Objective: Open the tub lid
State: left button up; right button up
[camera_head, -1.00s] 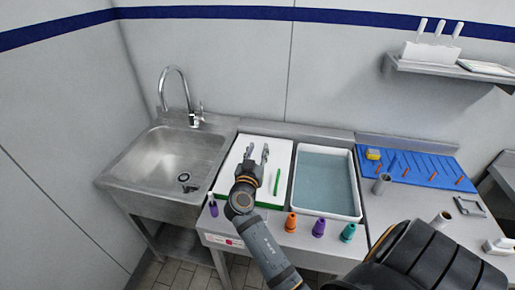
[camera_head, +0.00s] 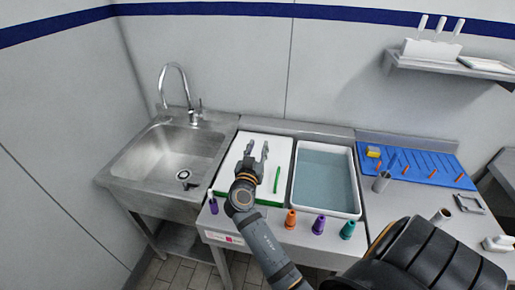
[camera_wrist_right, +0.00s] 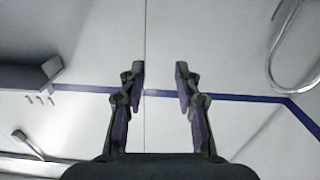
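A flat white panel (camera_head: 254,144) with a green bar (camera_head: 277,180) on its right side lies on the counter between the sink and an open tub; it looks like a tub lid, with a green edge along its front. The open white tub (camera_head: 357,214) beside it holds blue-grey liquid. My right gripper (camera_head: 257,151) is over the white panel, left of the green bar, its height above it unclear. In the right wrist view its two fingers (camera_wrist_right: 159,85) are apart with nothing between them. My left gripper is not in view.
A steel sink (camera_head: 170,155) with a tall faucet (camera_head: 186,90) is at left. Orange, purple and teal cones (camera_head: 319,225) stand along the front edge, another purple one (camera_head: 213,204) at left. A blue board (camera_head: 425,165), a metal cup (camera_head: 382,182) and a shelf (camera_head: 445,68) are at right.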

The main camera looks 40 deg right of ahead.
notch_tip(320, 180, up, 10)
dwell(0.6)
